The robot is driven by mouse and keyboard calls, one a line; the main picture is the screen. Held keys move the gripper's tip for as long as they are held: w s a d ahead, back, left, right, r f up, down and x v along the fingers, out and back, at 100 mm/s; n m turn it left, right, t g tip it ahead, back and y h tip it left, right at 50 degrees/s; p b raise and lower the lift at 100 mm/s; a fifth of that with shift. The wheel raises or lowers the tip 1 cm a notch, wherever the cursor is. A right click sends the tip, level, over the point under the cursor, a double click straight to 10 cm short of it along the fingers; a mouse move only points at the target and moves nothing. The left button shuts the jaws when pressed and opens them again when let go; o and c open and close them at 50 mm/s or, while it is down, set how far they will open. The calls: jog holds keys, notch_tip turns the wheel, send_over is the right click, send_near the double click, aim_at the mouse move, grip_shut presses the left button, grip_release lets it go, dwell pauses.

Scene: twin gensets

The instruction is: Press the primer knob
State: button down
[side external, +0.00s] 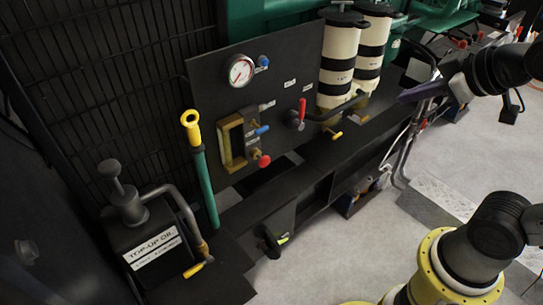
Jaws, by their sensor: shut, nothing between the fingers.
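No legible label marks the primer knob, so I cannot tell for certain which knob it is. A round red knob (264,161) sits low on the dark panel, beside a brass-coloured frame (232,147). Two cream filter canisters (340,62) with black bands stand to its right, with dark caps on top. My gripper (403,97) is at the upper right, dark and pointing left. It is shut and empty, right of the canisters in the picture and apart from the red knob. Its fingertips are dark and hard to make out.
The panel (208,80) carries a gauge (241,71), a blue lever (261,129) and a red-handled valve (301,108). A yellow-topped green handle (206,180) stands left of it. A top-up oil unit (155,245) with a dark plunger is at lower left.

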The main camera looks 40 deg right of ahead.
aim_at(264, 161)
jog(key=w+r+n+t, duration=0.15)
jog(key=w+n, duration=0.35)
jog(key=w, duration=0.7)
jog(key=w+a+f+n+y, duration=0.2)
jog(key=w+a+f+n, duration=0.15)
jog(key=w+f, duration=0.3)
notch_tip(264, 161, down, 22)
jog(key=w+a+n+g+y, duration=0.1)
jog(key=a+n+g+y, duration=0.1)
jog(key=n+g+y, duration=0.1)
jog(key=shift+w+a+n+g, duration=0.2)
jog(key=shift+n+g, duration=0.45)
jog(key=w+a+f, duration=0.2)
jog(key=w+f, duration=0.5)
jog(key=w, duration=0.2)
jog(key=shift+a+f, duration=0.3)
jog(key=shift+f, duration=0.1)
